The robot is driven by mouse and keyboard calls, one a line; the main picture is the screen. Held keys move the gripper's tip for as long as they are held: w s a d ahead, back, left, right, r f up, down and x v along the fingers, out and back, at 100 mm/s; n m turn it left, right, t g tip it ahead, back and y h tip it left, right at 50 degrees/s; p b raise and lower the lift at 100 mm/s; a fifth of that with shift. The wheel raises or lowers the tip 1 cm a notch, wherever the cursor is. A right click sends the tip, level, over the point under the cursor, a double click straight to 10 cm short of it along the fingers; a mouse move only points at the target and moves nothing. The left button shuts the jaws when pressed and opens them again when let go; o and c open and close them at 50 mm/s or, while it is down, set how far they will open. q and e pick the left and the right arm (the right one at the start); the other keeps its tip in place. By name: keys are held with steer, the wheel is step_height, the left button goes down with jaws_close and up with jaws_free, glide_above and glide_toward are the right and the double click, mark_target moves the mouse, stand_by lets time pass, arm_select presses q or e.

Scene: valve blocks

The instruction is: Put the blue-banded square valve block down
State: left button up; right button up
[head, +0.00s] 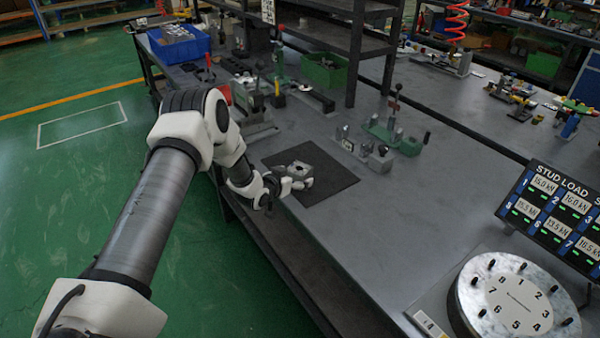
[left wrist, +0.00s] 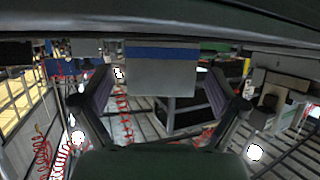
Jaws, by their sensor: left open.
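The square valve block (head: 301,170) is grey and sits on a black mat (head: 335,177) on the bench. In the left wrist view the same block (left wrist: 161,76) shows a pale grey face with a blue band along one edge. My left gripper (head: 291,185) is at the block's near left side, low over the mat. In the left wrist view my left gripper (left wrist: 160,88) is open, with one finger on each side of the block and a narrow gap visible at both sides. My right gripper is not in view.
Small grey blocks (head: 380,158) and a green clamp fixture (head: 395,132) stand behind the mat. A round numbered plate (head: 515,295) and a stud load display (head: 555,212) are at the right front. Bare bench (head: 400,210) lies between.

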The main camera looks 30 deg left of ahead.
mark_target(303, 166)
arm_select(q)
steer(key=x, duration=0.3)
steer(key=shift+w+f, duration=0.15)
steer(key=shift+f, duration=0.1)
steer(key=shift+r, duration=0.25)
steer(key=shift+c, duration=1.3)
steer(key=c, duration=1.5)
steer(key=shift+r, duration=0.4)
steer(key=shift+c, duration=0.2)
steer(key=r, duration=0.1)
steer(key=s+r+b, duration=0.1)
steer(key=shift+d+r, duration=0.2)
steer(key=shift+r, duration=0.1)
steer(key=s+d+b, duration=0.1)
steer(key=s+d, duration=0.3)
steer(key=s, duration=0.2)
steer(key=s+d+r, duration=0.1)
steer(key=s+d, duration=0.2)
steer(key=s, duration=0.4)
steer(key=shift+d+r+b, duration=0.2)
steer(key=shift+d+b, duration=0.15)
steer(key=shift+b, duration=0.05)
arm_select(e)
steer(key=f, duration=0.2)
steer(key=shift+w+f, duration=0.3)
